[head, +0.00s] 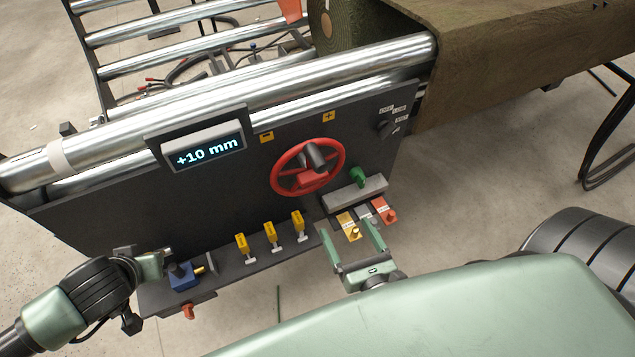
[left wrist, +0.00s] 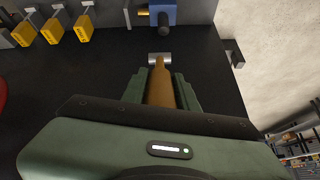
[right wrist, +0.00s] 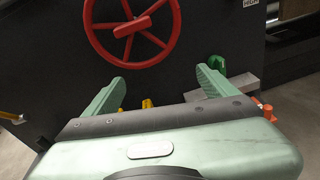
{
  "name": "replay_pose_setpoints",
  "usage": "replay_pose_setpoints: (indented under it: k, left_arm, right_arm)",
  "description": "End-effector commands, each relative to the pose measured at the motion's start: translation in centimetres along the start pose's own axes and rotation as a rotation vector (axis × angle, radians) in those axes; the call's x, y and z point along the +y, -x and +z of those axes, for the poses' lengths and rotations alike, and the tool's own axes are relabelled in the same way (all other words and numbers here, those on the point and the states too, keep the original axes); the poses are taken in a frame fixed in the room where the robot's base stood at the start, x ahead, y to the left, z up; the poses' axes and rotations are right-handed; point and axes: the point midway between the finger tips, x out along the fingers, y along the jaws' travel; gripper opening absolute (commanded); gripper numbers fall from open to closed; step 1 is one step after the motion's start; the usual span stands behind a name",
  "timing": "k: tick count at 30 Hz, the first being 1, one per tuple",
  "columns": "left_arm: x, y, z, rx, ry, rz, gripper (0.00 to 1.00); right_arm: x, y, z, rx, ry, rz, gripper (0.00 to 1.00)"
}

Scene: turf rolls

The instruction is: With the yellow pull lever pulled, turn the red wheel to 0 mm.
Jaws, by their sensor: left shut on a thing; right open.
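The red wheel (head: 301,181) is on the dark panel; its lower part also shows in the right wrist view (right wrist: 176,28). The display (head: 207,152) reads +10 mm. My left gripper (head: 160,258) is at the left end of the panel, beside a blue block. In the left wrist view its fingers are shut on the yellow-orange pull lever (left wrist: 160,88), which rises from a small metal bracket. The lever is hidden in the head view. My right gripper (head: 356,232) is open and empty, below and right of the wheel, apart from it.
Several yellow levers (head: 270,236) stand on the ledge between my grippers. A blue block (head: 183,281) is beside my left gripper. Near my right gripper are a green knob (head: 358,176), a grey bar (head: 357,194) and a red-orange lever (head: 384,211). Metal rollers (head: 250,85) run behind.

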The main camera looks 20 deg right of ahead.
Motion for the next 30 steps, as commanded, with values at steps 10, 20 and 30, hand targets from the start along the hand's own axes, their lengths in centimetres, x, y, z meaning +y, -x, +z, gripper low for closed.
replay_pose_setpoints:
  k: [10, 20, 30]
  left_arm:
    - [0.1, -0.1, 0.4, -0.008, -0.001, 0.000, 0.00]
    - [0.1, -0.1, 0.4, -0.008, -0.001, 0.000, 0.00]
    - [0.1, -0.1, 0.4, -0.009, -0.001, 0.000, 0.00]
  right_arm:
    - [3.0, -0.4, 5.2, -0.141, 0.154, 0.078, 0.87]
    - [3.5, -6.7, 6.0, -0.139, 0.150, 0.075, 0.87]
    - [3.8, -10.8, 6.4, -0.134, 0.150, 0.077, 0.87]
